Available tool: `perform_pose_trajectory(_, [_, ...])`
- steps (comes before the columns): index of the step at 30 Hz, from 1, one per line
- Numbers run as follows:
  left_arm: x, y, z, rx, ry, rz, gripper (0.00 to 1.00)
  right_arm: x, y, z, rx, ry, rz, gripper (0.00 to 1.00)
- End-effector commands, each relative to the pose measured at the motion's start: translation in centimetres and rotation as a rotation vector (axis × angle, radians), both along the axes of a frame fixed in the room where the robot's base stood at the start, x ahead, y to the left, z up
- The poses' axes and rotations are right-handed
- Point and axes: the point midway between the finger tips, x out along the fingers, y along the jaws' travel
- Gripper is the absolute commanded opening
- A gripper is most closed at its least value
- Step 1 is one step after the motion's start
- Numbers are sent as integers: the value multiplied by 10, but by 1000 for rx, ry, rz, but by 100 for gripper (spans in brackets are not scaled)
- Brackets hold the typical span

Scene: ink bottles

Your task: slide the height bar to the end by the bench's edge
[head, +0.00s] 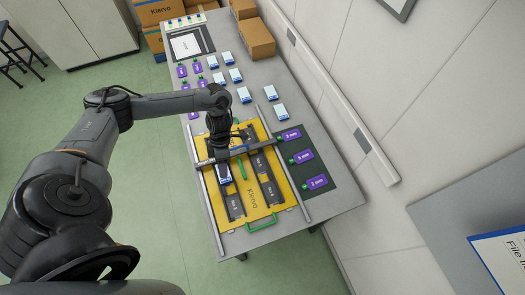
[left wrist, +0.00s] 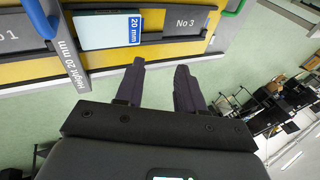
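The yellow board (head: 262,205) lies on the bench between two long grey rails. The grey height bar (head: 262,145) crosses the board toward its far part, partly hidden by my arm. My left gripper (head: 222,150) is just above the bar and the board's left side. In the left wrist view, my left gripper (left wrist: 158,85) has its fingers apart with nothing between them. A grey strip reading "Height 20 mm" (left wrist: 72,65) is left of the fingers, and a white-and-blue box marked 20 mm (left wrist: 110,30) lies beyond them. My right gripper does not show.
A green handle (head: 262,223) stands at the board's near end, close to the bench edge. Purple thickness labels lie on a dark mat (head: 322,192) to the right. Several blue-and-white boxes and cardboard boxes (head: 256,38) stand farther back. A wall is on the right.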

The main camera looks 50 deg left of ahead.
Motion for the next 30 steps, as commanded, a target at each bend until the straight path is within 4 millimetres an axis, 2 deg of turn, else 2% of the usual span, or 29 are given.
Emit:
perform_pose_trajectory(1, [19, 31, 5, 52, -35, 29, 38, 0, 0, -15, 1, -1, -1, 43])
perform_pose_trajectory(3, [39, 59, 19, 98, -83, 58, 38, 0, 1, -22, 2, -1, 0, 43])
perform_pose_trajectory(6, [62, 84, 41, 134, -148, 84, 38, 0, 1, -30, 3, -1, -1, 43])
perform_pose_trajectory(9, [80, 95, 58, 149, -201, 101, 38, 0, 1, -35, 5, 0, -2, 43])
perform_pose_trajectory(13, [93, 95, 66, 149, -235, 105, 38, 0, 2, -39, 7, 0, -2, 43])
perform_pose_trajectory(17, [95, 93, 59, 148, -242, 105, 38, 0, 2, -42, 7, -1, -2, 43])
perform_pose_trajectory(21, [93, 90, 40, 146, -238, 105, 38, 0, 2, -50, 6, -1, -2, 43])
perform_pose_trajectory(23, [93, 88, 35, 147, -237, 106, 38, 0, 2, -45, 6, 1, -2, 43])
perform_pose_trajectory(30, [90, 80, -4, 146, -238, 106, 38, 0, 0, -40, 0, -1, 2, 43])
